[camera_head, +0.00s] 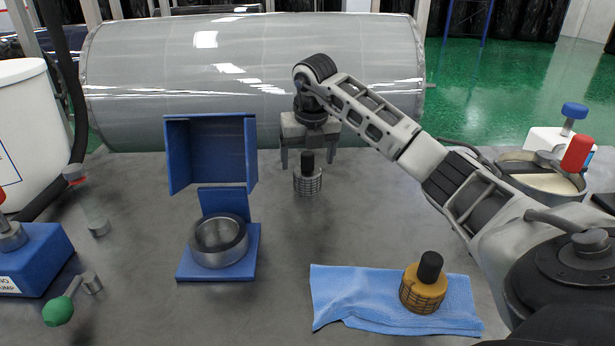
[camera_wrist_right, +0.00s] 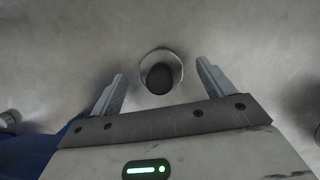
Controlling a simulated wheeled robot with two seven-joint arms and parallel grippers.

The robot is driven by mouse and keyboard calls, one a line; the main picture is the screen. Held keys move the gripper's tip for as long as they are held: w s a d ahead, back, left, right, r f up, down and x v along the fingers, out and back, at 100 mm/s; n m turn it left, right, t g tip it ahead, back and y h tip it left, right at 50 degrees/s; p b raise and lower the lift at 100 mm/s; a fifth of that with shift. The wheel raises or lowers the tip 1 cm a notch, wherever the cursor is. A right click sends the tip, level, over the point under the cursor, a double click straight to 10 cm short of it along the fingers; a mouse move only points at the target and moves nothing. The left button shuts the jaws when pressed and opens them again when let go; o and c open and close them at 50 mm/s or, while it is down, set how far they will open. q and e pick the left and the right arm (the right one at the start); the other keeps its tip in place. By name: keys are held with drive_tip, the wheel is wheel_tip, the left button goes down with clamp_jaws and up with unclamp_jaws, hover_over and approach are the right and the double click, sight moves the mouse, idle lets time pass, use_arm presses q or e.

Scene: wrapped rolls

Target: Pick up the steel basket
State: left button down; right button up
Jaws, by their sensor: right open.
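The steel basket (camera_head: 308,182) is a small grey mesh cylinder with a black knob on top. It stands upright on the grey table near its far side. My right gripper (camera_head: 309,165) is open above the basket, its fingers on either side of the black knob. In the right wrist view the basket (camera_wrist_right: 175,60) shows from above, ahead of and between the two open fingers (camera_wrist_right: 160,90), with no contact visible. My left gripper is not in view.
A blue stand with a lid (camera_head: 210,150) and a metal ring (camera_head: 218,242) is left of the basket. A brass basket (camera_head: 423,290) sits on a blue cloth (camera_head: 345,295) at front right. A large wrapped roll (camera_head: 250,80) lies behind the table.

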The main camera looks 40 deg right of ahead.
drive_tip(key=shift+x, duration=1.25)
drive_tip(key=c, duration=1.1)
drive_tip(key=shift+r, duration=0.1)
